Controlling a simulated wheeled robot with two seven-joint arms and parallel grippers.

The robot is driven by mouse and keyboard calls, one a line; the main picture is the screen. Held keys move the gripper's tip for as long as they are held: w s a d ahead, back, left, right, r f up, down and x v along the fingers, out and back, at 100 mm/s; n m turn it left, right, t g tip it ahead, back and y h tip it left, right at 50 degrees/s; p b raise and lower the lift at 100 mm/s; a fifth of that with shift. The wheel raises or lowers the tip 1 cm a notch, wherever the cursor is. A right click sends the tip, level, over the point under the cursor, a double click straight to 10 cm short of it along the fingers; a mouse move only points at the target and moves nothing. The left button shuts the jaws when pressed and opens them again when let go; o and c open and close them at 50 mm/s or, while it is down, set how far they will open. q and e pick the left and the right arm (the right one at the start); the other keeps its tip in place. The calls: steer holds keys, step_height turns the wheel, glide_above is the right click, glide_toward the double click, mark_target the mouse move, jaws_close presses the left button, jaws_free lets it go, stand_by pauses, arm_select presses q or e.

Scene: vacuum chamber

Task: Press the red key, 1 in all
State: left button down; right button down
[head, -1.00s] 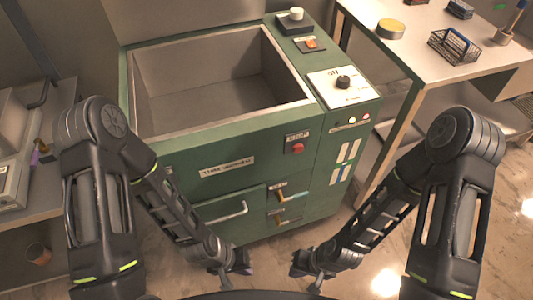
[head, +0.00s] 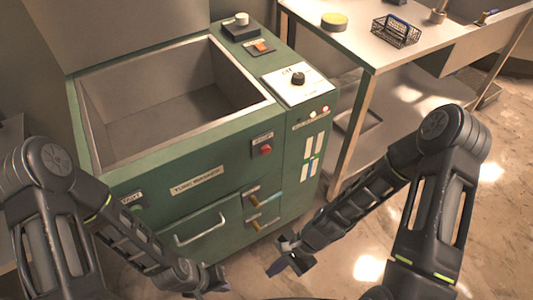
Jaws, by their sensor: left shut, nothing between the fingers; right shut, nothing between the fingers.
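The red key (head: 265,150) is a small red button under a label on the green front of the tube washer (head: 165,175). My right gripper (head: 286,262) is shut and empty, over the floor in front of the washer, lower in the picture than the red key and apart from it. My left gripper (head: 214,284) is shut and empty, low at the picture's bottom edge, also apart from the key. Nothing covers the key.
An orange rocker switch (head: 261,46) and a black dial (head: 298,78) sit on the washer's top right. A drawer handle (head: 201,230) and yellow-handled valves (head: 254,200) are on its front. A steel table (head: 362,48) stands right. Floor between is clear.

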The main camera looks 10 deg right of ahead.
mark_target(266, 150)
steer(key=w+d+r+m+t+y+b, duration=0.1)
steer(key=w+d+r+m+t+y, duration=0.2)
steer(key=w+r+m, duration=0.5)
steer(key=w+d+r+m+t+y, duration=0.4)
steer(key=w+d+r+m+y, duration=0.1)
steer(key=w+r+m, duration=0.3)
steer(key=shift+w+d+r+m+t+b, duration=0.35)
steer(key=shift+r+m, duration=0.45)
steer(key=shift+m, duration=0.3)
steer(key=shift+a, duration=0.1)
steer(key=w+a+b, duration=0.3)
steer(key=w, duration=0.5)
steer(key=shift+a+b, duration=0.15)
steer(key=shift+b, duration=0.2)
steer(key=shift+w, duration=0.25)
